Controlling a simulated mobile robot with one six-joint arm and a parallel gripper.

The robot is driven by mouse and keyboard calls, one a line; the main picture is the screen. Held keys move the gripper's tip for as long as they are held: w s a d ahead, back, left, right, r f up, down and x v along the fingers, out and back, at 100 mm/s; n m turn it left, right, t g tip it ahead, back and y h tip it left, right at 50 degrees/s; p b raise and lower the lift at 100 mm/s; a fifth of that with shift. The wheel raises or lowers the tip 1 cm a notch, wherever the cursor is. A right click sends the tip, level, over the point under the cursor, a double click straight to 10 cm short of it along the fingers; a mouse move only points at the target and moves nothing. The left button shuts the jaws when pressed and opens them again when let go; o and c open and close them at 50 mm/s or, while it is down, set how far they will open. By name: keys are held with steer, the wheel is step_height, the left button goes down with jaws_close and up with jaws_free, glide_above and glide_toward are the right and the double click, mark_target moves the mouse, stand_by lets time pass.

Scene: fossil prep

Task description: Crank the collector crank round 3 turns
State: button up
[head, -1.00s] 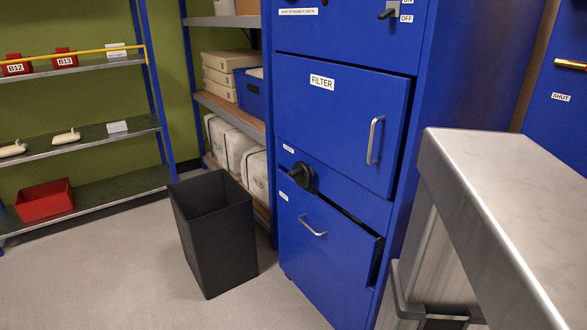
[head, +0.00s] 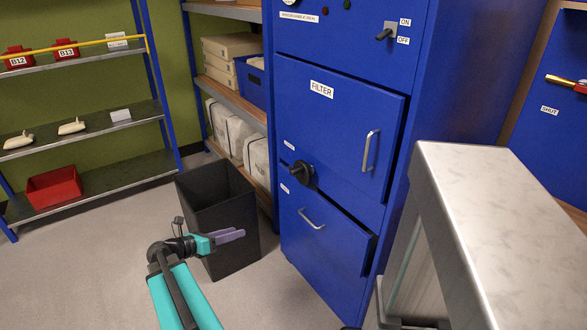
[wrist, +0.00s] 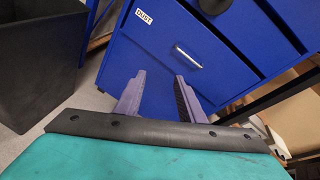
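The collector crank, a black round hub with a short handle (head: 302,173), sits on the front of the blue collector cabinet (head: 335,192), between the FILTER door and the dust drawer. Part of a black round piece, seemingly the crank, shows at the top edge of the wrist view (wrist: 213,5). My gripper (head: 240,235) is left of the cabinet and lower than the crank, apart from it, in front of the black bin. In the wrist view its two purple fingers (wrist: 160,77) stand apart with nothing between them, facing the drawer front labelled DUST.
The FILTER door (head: 338,125) and dust drawer (head: 322,235) look slightly ajar. A black bin (head: 228,240) stands left of the cabinet. A grey-topped bench (head: 480,200) stands close at right. Shelves (head: 100,185) line the back left; floor at left is clear.

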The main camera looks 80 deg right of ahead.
mark_target(292, 174)
steer(key=s+d+r+g, duration=0.1)
steer(key=s+d+r, duration=0.1)
steer(key=r, duration=0.3)
steer(key=s+d+r+n+g+p, duration=0.1)
steer(key=s+d+r, duration=0.1)
steer(key=s+r, duration=0.2)
steer(key=s+d+r+n+g+h+p, duration=0.1)
steer(key=s+d+r+g, duration=0.1)
steer(key=r, duration=0.5)
steer(key=shift+s+d+r, duration=0.2)
steer(key=shift+s+d, duration=0.1)
steer(key=shift+s, duration=0.15)
steer(key=shift+x, duration=6.95)
steer(key=shift+w+r, duration=0.1)
jaws_close()
steer(key=shift+a, duration=0.35)
steer(key=shift+d, duration=0.4)
